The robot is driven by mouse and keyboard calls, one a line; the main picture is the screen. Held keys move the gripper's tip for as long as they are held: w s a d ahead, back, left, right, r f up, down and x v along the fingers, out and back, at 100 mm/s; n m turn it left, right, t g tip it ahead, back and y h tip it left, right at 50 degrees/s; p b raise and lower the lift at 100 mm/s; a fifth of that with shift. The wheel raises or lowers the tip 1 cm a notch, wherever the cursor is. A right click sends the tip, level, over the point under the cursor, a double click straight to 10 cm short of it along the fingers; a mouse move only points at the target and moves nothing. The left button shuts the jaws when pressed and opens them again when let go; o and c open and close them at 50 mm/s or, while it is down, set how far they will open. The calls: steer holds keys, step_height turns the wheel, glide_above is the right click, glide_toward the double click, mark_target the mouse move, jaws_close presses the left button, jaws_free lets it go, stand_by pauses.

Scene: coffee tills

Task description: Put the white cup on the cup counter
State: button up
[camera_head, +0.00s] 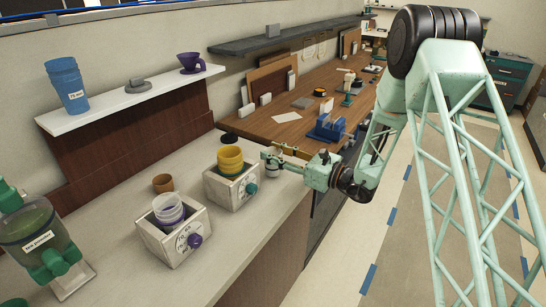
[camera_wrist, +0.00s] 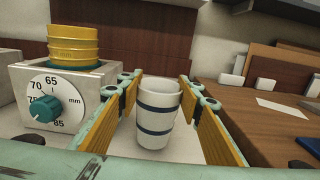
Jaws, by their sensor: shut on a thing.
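The white cup (camera_wrist: 157,112) has two dark bands and stands upright between the yellow pads of my gripper (camera_wrist: 160,95) in the wrist view. My gripper is shut on it. In the head view my gripper (camera_head: 277,156) is at the right end of the pale counter (camera_head: 215,265), just right of the dispenser with yellow cups.
A dispenser (camera_head: 233,188) holds yellow cups (camera_head: 230,160); another (camera_head: 172,237) holds pale cups. A white shelf (camera_head: 135,95) holds blue cups and a purple dripper. A wooden worktop (camera_head: 285,125) adjoins.

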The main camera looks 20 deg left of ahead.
steer(key=shift+f, duration=0.55)
steer(key=shift+f, duration=0.2)
steer(key=o, duration=0.9)
steer(key=shift+c, duration=0.2)
steer(key=shift+r, duration=0.3)
steer(key=shift+p+v, duration=0.85)
steer(key=shift+v, duration=5.15)
steer(key=shift+f, duration=0.1)
